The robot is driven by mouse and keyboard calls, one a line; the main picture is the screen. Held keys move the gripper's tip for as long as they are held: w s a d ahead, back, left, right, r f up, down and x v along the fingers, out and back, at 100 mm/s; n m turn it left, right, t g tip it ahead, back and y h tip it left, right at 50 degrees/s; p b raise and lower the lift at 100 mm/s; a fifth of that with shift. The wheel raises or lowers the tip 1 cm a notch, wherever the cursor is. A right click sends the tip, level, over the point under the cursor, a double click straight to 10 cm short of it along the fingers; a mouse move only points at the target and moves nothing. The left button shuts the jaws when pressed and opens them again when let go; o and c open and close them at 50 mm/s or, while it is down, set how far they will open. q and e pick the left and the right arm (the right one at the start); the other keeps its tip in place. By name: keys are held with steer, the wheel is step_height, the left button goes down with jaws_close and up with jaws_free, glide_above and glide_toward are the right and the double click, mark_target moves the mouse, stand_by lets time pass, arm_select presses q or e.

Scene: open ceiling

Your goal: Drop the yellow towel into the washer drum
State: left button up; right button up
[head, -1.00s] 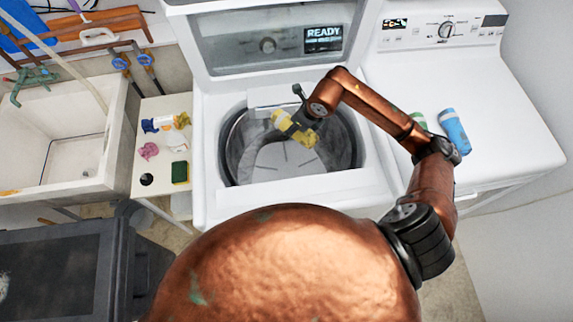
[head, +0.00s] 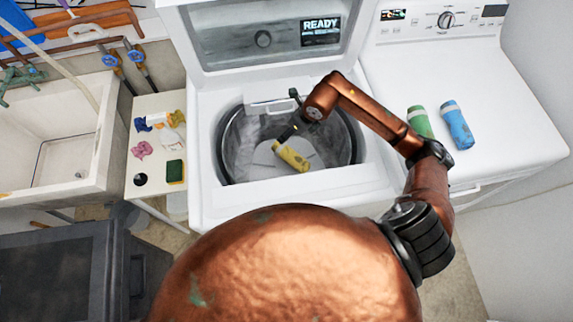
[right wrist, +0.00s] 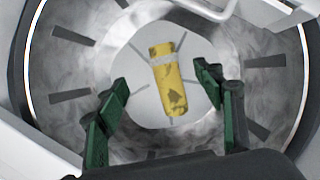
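The yellow towel (head: 291,156) is a roll with a pale band, inside the washer drum (head: 232,160). It also shows in the right wrist view (right wrist: 168,78), over the pale drum bottom; whether it rests there or is still dropping I cannot tell. My right gripper (head: 290,133) is over the drum opening. In the right wrist view its green fingers (right wrist: 162,100) are spread apart, with the towel beyond their tips and clear of both. The washer lid (head: 265,40) stands open. My left gripper is not in view.
A small table (head: 150,110) with a sponge (head: 175,171) and cloths is left of the washer, beside a sink (head: 60,140).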

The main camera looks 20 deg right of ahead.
steer(key=shift+o, duration=0.5)
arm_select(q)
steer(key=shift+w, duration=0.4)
arm_select(e)
steer(key=v, duration=1.2)
